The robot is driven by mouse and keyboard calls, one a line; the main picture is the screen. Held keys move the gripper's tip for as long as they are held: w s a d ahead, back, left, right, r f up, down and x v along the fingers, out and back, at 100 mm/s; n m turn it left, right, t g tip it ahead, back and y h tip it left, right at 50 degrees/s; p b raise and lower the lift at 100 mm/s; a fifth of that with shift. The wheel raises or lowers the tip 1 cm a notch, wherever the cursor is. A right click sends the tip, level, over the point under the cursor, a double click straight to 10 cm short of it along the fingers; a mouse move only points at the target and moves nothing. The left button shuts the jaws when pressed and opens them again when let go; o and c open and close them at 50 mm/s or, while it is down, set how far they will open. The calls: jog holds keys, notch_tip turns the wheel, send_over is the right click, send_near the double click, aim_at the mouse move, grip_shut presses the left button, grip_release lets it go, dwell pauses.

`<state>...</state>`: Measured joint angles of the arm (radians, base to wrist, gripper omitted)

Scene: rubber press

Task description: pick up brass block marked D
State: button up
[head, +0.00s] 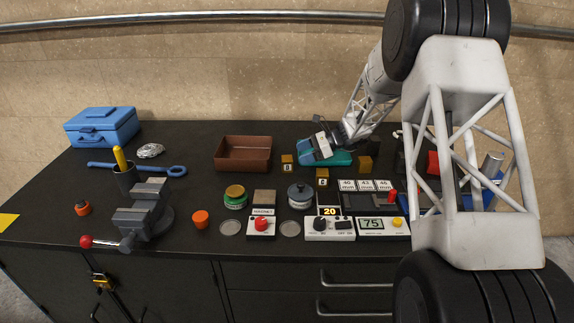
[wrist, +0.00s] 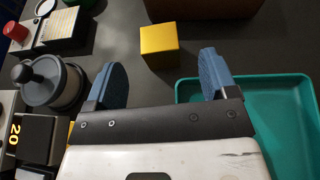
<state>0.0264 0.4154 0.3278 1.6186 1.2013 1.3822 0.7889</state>
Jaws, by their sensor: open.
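A brass block (head: 288,162) with a small dark letter on a pale label sits on the dark bench, left of the teal tray (head: 340,158). The letter could be B or D; I cannot tell. A second labelled block (head: 322,178) is nearer the front, its letter also unclear. A third block (head: 366,164) is right of the tray and shows no readable mark. My gripper (head: 314,150) is open and empty, over the tray's left part. In the wrist view, my gripper (wrist: 163,68) has one block (wrist: 159,44) ahead, between the lines of its blue fingers, apart from them.
A brown open bin (head: 243,154) stands left of the blocks. A vise (head: 146,210) is at the left. Bare bench lies between bin and blocks.

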aim_at(289, 158)
jog(key=shift+x, duration=2.4)
jog(key=shift+r, duration=0.1)
jog(key=c, duration=1.3)
jog(key=shift+r, duration=0.1)
notch_tip(289, 158, up, 10)
